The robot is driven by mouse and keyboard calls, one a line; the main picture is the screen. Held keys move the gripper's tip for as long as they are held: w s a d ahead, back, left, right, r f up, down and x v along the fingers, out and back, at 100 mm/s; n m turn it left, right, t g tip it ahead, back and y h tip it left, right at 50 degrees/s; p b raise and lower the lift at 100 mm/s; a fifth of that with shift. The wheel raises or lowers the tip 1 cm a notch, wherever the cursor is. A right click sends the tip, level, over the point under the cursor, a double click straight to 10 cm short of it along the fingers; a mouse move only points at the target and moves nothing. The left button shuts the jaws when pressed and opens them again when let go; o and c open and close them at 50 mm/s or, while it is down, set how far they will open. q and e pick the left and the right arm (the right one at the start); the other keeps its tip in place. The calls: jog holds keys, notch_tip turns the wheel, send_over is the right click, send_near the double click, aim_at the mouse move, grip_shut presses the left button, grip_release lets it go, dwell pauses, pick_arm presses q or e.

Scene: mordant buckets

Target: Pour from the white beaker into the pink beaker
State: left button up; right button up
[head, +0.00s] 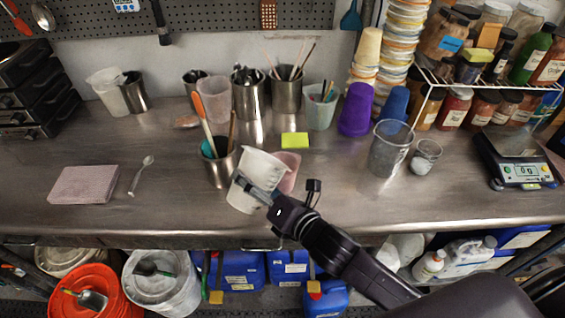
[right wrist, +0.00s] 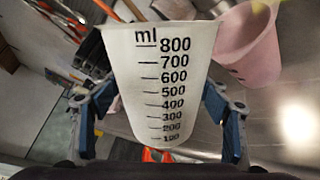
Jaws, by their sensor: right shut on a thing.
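The white beaker (head: 252,176), with black ml marks, is held by my right gripper (head: 258,190) in the head view, near the front edge of the counter. In the right wrist view the white beaker (right wrist: 162,80) stands between the two blue-padded fingers, which are shut on its sides. The pink beaker (head: 290,172) is just behind and to the right of the white one in the head view, partly hidden by it. It also shows at the upper right of the right wrist view (right wrist: 250,42). Whether the two beakers touch is unclear. My left gripper is not in view.
A metal cup with tools (head: 219,170) stands close left of the white beaker. A yellow-green sponge (head: 295,140) lies behind. A clear beaker (head: 388,150) and a small cup (head: 426,157) stand right. The counter between the pink beaker and the clear beaker is free.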

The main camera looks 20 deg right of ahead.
jog(key=shift+w+d+r+m+g+y+p, duration=0.1)
jog(key=shift+r+m+g+y+p, duration=0.25)
jog(key=shift+r+m+p, duration=0.7)
dwell(4.2)
